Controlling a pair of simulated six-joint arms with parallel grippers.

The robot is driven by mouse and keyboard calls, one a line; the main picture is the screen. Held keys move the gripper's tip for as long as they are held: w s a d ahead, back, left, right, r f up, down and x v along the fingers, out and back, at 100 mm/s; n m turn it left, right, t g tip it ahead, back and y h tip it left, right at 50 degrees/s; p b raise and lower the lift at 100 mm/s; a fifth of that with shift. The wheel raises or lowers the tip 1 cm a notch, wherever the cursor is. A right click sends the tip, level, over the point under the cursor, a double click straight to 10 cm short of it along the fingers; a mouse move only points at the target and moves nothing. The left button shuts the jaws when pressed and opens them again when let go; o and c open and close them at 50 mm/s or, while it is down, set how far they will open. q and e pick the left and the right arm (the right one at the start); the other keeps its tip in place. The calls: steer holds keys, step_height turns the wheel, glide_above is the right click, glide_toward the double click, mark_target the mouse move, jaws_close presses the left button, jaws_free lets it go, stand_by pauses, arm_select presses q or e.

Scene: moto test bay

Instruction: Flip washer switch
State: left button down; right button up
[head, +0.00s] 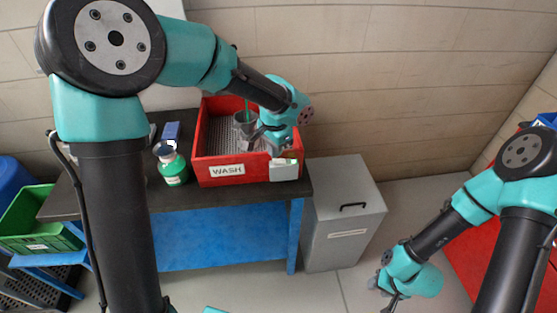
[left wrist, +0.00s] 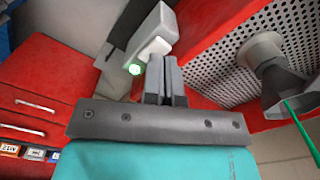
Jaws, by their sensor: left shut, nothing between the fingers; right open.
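The red washer (head: 205,140), labelled WASH, stands on the dark bench. A pale switch box (head: 284,169) sits at its front right corner. In the left wrist view the white switch box (left wrist: 157,32) shows a lit green light (left wrist: 135,69) on its end. My left gripper (head: 265,137) is over the right part of the washer, just above the switch box. In the left wrist view its fingers (left wrist: 165,80) are shut and empty, close beside the switch box; I cannot tell whether they touch it. My right gripper (head: 385,294) is open and empty, low over the floor.
A grey funnel-like part (left wrist: 262,55) is inside the washer. A grey lidded bin (head: 345,215) stands right of the bench. A green crate (head: 38,222) is at far left.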

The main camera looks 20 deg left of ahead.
mark_target(275, 161)
arm_select(q)
steer(key=shift+f, duration=0.4)
stand_by(0.5)
step_height(275, 161, up, 7)
stand_by(1.1)
stand_by(0.3)
